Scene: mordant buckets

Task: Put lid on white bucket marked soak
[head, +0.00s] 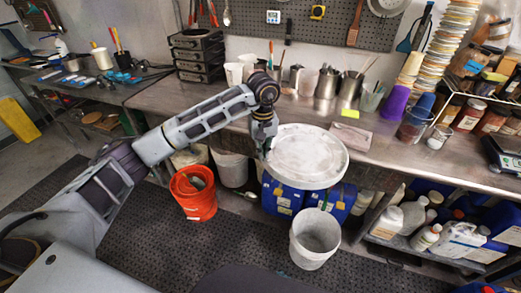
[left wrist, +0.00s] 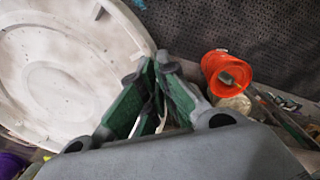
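A large round white lid (head: 308,156) is held up roughly level at the front edge of the bench. My left gripper (head: 265,143) is at the lid's left rim and appears shut on it. In the left wrist view the green-padded fingers (left wrist: 152,92) are close together at the rim of the lid (left wrist: 65,65). An open, empty-looking white bucket (head: 315,240) stands on the floor mat, below and nearer than the lid. Another whitish bucket (head: 230,168) stands under the bench. I cannot read a "soak" mark on either. My right gripper is not in view.
An orange bucket (head: 194,196) with something inside stands left of the white bucket. Blue jugs (head: 282,197) sit behind it under the bench. A shelf of bottles (head: 412,215) is at the right. The dark floor mat (head: 225,240) is clear around the near bucket.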

